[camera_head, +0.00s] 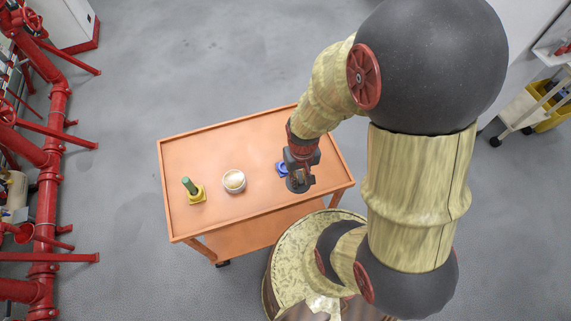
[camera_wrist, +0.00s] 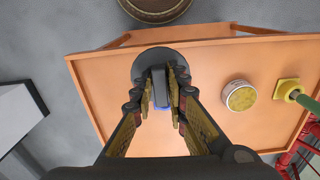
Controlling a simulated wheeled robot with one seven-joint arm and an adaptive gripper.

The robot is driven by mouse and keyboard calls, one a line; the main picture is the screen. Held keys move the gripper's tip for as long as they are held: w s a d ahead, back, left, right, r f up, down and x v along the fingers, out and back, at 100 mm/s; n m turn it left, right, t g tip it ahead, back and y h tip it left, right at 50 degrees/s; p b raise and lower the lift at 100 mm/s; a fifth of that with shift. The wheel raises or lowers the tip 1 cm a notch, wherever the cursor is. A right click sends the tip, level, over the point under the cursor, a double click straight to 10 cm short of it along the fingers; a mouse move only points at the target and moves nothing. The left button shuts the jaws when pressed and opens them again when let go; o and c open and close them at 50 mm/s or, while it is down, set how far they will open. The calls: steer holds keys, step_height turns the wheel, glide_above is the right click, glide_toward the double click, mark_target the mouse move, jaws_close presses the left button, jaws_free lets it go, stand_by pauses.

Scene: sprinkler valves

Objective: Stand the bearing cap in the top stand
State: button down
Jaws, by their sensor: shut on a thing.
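My gripper (camera_head: 301,174) is over the right part of the orange cart and points down. In the wrist view my gripper (camera_wrist: 160,82) is shut on a grey upright part of a dark round piece, which looks like the bearing cap (camera_wrist: 146,61). The cap's wide disc also shows below my gripper in the head view (camera_head: 298,187). A small blue piece (camera_head: 282,169), perhaps the stand, is just left of my gripper and partly hidden by it. Its blue also shows between the fingers in the wrist view. I cannot tell whether the cap touches the cart or the blue piece.
The orange cart top (camera_head: 215,150) also bears a white round tub (camera_head: 234,181) with a pale top and a yellow base (camera_head: 196,195) holding a green cylinder (camera_head: 188,185). Red pipes (camera_head: 50,185) stand far left.

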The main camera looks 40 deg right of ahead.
steer(key=w+d+f, duration=0.1)
steer(key=w+f, duration=0.2)
steer(key=w, duration=0.1)
steer(key=w+d+f+b, duration=0.1)
steer(key=w+f, duration=0.2)
steer(key=w, duration=0.1)
steer(key=w+d+f+b, duration=0.1)
steer(key=w+f, duration=0.2)
steer(key=w, duration=0.1)
steer(key=shift+d, duration=0.2)
steer(key=shift+w+f, duration=0.15)
steer(key=shift+f, duration=0.1)
steer(key=shift+d+f+b, duration=0.1)
steer(key=shift+f+b, duration=0.3)
steer(key=shift+f, duration=1.2)
steer(key=c, duration=1.8)
jaws_free()
steer(key=shift+o, duration=0.2)
